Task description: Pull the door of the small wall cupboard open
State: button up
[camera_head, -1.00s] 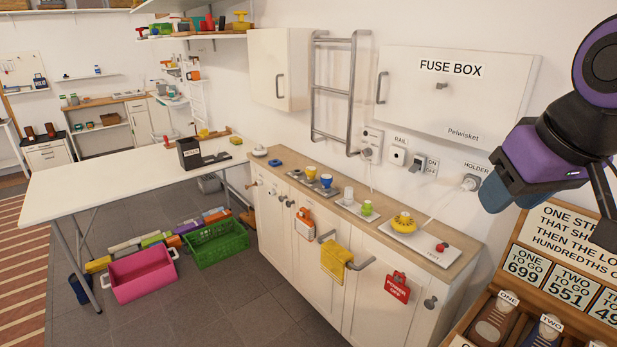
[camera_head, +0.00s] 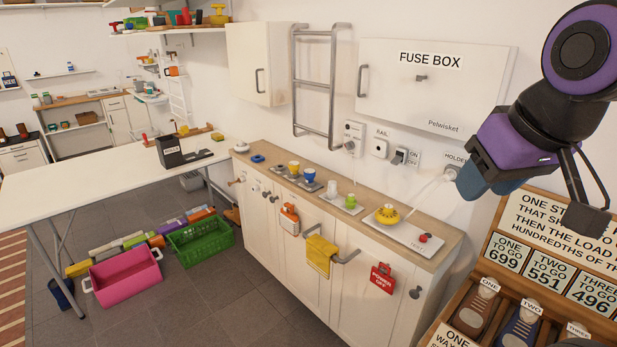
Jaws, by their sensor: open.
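The small wall cupboard (camera_head: 262,55) is a white box high on the wall, left of centre. Its door looks shut, with a grey upright bar handle (camera_head: 260,82) low on its front. My gripper (camera_head: 491,186) is at the right, with blue fingers below a purple and black wrist. It is open, and I see nothing between its fingers. It is well to the right of the cupboard and apart from it, in front of the wall beside the fuse box. The finger gap is partly hidden by the viewing angle.
A grey rail rack (camera_head: 331,85) is on the wall right beside the cupboard. The fuse box (camera_head: 440,95) with its own handle follows. Below runs a counter (camera_head: 330,195) with knobs and cups. A white table (camera_head: 90,190) stands left. The floor (camera_head: 200,300) in front is open.

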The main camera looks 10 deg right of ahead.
aim_at(248, 42)
jog(key=i+j, duration=0.95)
jog(key=i, duration=0.25)
jog(key=i+j+z, duration=0.1)
jog(key=i+j, duration=0.9)
jog(key=i, duration=0.2)
